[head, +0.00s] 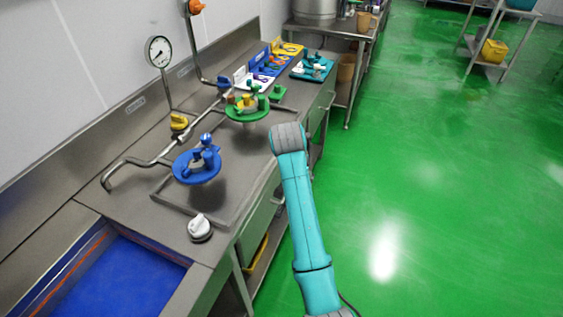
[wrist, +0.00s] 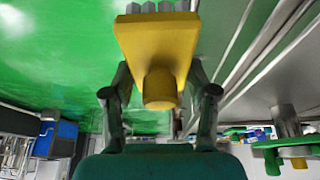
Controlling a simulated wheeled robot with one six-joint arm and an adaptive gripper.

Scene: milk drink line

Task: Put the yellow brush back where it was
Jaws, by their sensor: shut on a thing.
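The yellow brush (wrist: 155,45) fills the upper middle of the wrist view. It has a wide yellow block, grey bristle tufts at the top edge and a round yellow stub facing the camera. My gripper (wrist: 160,92) is shut on the brush, with one dark finger on each side. Behind the brush are the green floor and, to the right, the steel bench edge. In the head view my arm reaches to the bench's right edge; the gripper and brush are hidden there.
The steel bench (head: 130,210) carries a blue round holder (head: 185,178), a green round holder (head: 238,116), a white-topped knob (head: 200,227), a teal tray (head: 326,72) and a pressure gauge (head: 158,51). A blue basin (head: 110,280) is at front left. Green floor lies open on the right.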

